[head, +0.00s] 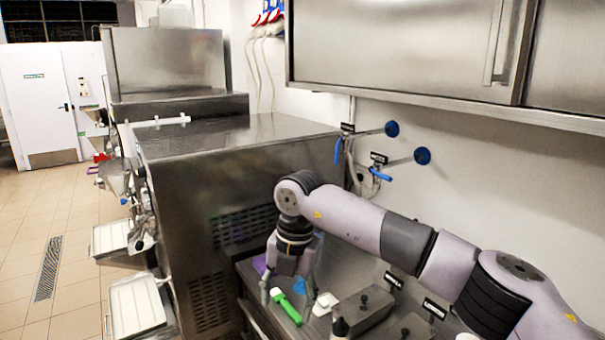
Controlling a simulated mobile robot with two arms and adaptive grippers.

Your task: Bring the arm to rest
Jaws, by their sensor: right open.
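My right arm comes in from the lower right and reaches across the steel counter (258,290) beside the freezer. My right gripper (286,294) points down over the counter, with its fingers apart. A green-handled tool (288,308) shows between and just below the fingers. I cannot tell whether the fingers touch it; part of it is hidden by the gripper. My left gripper does not show.
A large steel batch freezer (200,170) stands left of the arm. Blue-handled valves (380,174) stick out from the wall behind. A white item (325,304) and a dark bottle (340,327) are near the gripper. Open tiled floor lies left.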

